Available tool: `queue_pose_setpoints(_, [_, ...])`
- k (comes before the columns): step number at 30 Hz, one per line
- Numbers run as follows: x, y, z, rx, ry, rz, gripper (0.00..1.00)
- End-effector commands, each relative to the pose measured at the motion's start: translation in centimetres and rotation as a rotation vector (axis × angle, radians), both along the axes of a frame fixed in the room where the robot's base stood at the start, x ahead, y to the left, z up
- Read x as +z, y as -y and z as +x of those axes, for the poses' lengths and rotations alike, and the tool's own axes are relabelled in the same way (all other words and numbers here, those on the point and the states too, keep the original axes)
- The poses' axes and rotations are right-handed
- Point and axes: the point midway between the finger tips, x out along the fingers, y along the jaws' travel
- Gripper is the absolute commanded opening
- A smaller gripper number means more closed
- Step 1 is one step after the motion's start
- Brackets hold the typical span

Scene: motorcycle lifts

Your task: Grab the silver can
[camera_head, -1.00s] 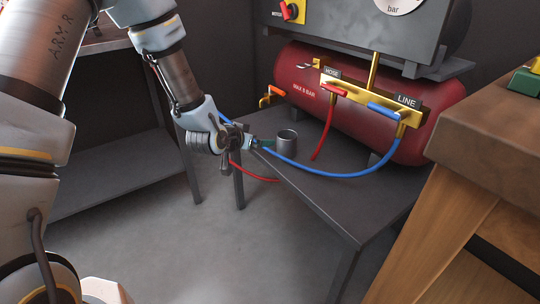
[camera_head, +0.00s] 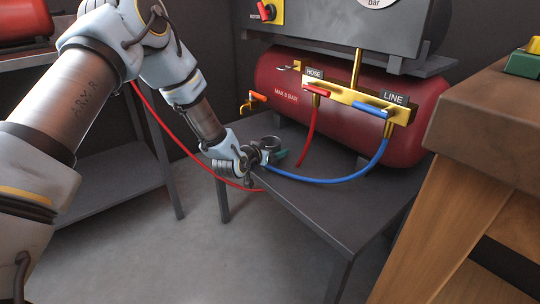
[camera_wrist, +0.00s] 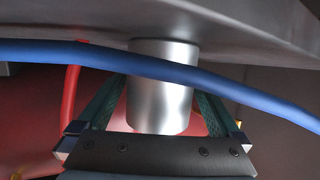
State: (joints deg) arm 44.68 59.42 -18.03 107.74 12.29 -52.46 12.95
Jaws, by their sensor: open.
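The silver can (camera_wrist: 162,88) is a plain metal cylinder standing on the grey bench. In the wrist view it appears upside down, between the two green fingers of my gripper (camera_wrist: 158,108), which are open on either side of it. Any contact between fingers and can is not clear.
A blue hose (camera_wrist: 215,85) crosses the wrist view in front of the can. A red hose (camera_head: 311,130) hangs nearby. The grey bench (camera_head: 340,200) carries a red compressor tank (camera_head: 285,75) behind. A wooden workbench (camera_head: 480,120) stands at right. The bench's front is clear.

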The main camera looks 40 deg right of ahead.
Motion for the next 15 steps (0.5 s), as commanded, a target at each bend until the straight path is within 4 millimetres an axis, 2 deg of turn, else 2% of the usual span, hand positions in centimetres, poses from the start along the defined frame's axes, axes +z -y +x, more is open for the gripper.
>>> queue_pose_setpoints(4, [-0.6, 1.5, 0.5, -0.001, 0.0, -0.001, 1.0])
queue_pose_setpoints(12, [-0.7, 1.8, 0.6, -0.001, -0.001, 0.001, 1.0])
queue_pose_setpoints(15, [-0.7, 1.8, 0.6, 0.0, 0.0, 0.001, 0.9])
